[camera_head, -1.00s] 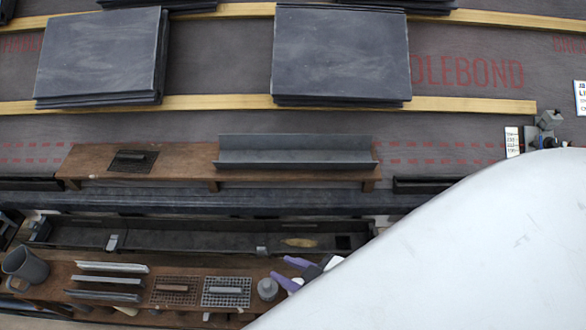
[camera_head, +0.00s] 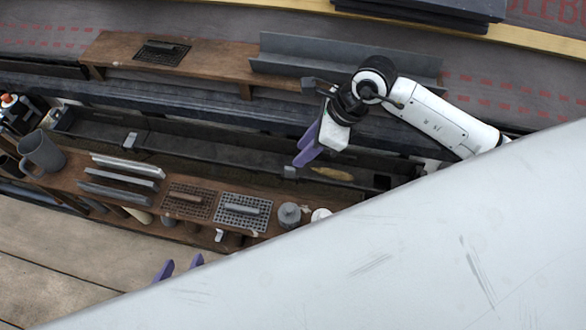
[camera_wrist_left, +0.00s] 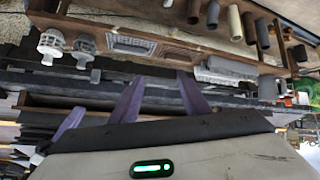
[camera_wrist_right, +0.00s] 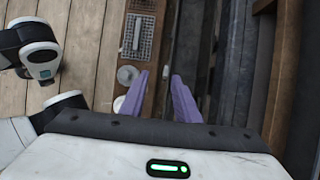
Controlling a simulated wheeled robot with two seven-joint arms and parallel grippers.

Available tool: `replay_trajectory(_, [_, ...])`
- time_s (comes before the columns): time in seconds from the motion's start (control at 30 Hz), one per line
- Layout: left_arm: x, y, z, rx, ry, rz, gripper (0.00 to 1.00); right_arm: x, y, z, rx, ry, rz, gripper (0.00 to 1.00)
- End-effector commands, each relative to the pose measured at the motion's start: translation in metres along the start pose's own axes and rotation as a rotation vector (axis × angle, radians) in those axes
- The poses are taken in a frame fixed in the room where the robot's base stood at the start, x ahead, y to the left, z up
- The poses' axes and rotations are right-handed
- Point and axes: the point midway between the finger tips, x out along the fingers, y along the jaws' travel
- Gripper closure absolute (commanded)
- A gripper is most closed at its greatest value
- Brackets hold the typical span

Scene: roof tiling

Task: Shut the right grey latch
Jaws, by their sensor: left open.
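The right grey latch (camera_head: 290,172) is a small light-grey clip on the front edge of a long dark gutter trough (camera_head: 225,160). A similar left latch (camera_head: 130,140) sits further left. Whether the right latch is open or shut is too small to tell. My right gripper (camera_head: 299,156), with purple fingers, is open just above and beside the right latch; contact cannot be told. Its fingers stand apart in the right wrist view (camera_wrist_right: 158,75). My left gripper (camera_head: 180,267) is open in front of the shelf, mostly hidden by a large white surface; its fingers also show in the left wrist view (camera_wrist_left: 160,78).
A wooden shelf (camera_head: 125,205) in front of the trough holds a grey mug (camera_head: 40,152), metal strips (camera_head: 120,180), grid floats (camera_head: 243,210) and a grey cylinder (camera_head: 289,214). Behind it, a wooden bench (camera_head: 215,78) carries a grey channel (camera_head: 345,62).

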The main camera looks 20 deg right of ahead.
Motion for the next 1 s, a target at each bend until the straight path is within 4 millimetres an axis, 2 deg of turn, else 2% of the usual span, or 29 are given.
replay_trajectory(0.07, [0.001, 0.0, 0.003, -0.002, -0.001, 0.002, 0.58, 0.001, -0.011, -0.009, -0.018, 0.038, -0.033, 0.71])
replay_trajectory(0.17, [0.002, 0.001, 0.007, -0.004, -0.006, 0.003, 0.58, 0.009, -0.014, -0.011, -0.022, 0.05, -0.042, 0.71])
replay_trajectory(0.6, [0.02, 0.007, 0.008, 0.014, -0.045, 0.037, 0.58, 0.085, -0.015, -0.014, -0.018, 0.045, -0.037, 0.71])
replay_trajectory(0.8, [0.024, 0.009, 0.009, 0.019, -0.062, 0.045, 0.58, 0.099, -0.016, -0.015, -0.019, 0.046, -0.039, 0.71])
replay_trajectory(1.0, [0.024, 0.01, 0.009, 0.019, -0.064, 0.046, 0.58, 0.1, -0.016, -0.014, -0.019, 0.046, -0.039, 0.71])
